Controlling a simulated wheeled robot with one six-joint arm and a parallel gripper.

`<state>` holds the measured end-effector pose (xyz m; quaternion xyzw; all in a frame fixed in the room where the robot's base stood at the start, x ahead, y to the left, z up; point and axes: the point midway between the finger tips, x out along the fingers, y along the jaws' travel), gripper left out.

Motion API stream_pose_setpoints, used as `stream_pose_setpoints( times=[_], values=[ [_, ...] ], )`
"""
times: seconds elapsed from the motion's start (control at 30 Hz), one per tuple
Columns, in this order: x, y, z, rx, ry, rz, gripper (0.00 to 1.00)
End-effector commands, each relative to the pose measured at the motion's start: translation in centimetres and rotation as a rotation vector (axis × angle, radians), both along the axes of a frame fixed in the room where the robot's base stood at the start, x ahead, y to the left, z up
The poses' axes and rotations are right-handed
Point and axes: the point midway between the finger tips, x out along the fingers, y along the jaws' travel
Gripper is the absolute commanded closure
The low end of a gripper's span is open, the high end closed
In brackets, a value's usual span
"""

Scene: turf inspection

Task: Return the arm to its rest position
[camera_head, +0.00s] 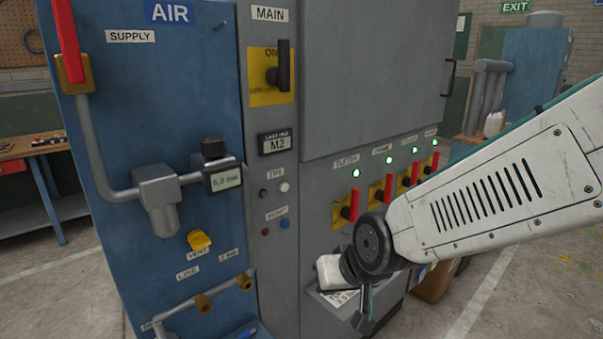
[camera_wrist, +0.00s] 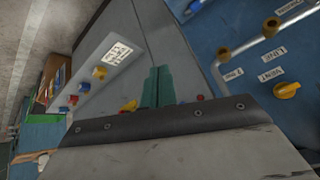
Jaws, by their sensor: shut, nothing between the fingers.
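My arm reaches in from the right in the head view, its white link crossing in front of the grey cabinet (camera_head: 365,75). Its wrist hangs near the small sloped ledge (camera_head: 338,300) low on that cabinet. My gripper (camera_wrist: 158,87) shows in the wrist view as two green fingers pressed together, empty, over the grey cabinet face. In the head view the gripper is mostly hidden by the wrist parts. The ledge with its white label also shows in the wrist view (camera_wrist: 99,68), to the left of the fingers.
A row of red-handled switches (camera_head: 355,205) with green lamps lies close behind my arm. The blue air panel (camera_head: 120,90) with pipes and a yellow vent valve (camera_head: 199,240) stands to the left. A workbench (camera_head: 38,150) is at the far left. Open floor (camera_head: 530,260) shows at right.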

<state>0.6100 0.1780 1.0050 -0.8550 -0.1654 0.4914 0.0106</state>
Motion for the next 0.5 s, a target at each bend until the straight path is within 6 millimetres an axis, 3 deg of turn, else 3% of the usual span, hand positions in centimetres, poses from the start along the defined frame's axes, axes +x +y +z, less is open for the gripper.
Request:
stream_pose_setpoints(
  times=[0.03, 0.1, 0.3, 0.5],
  values=[
    [-0.8, -2.7, 1.7, -0.017, 0.023, -0.024, 1.0],
    [-2.5, -6.0, 3.2, -0.052, 0.073, -0.046, 1.0],
    [-9.3, -14.6, 6.9, -0.15, 0.223, -0.129, 1.0],
    [-16.1, -19.6, 8.9, -0.217, 0.35, -0.209, 1.0]
  ],
)
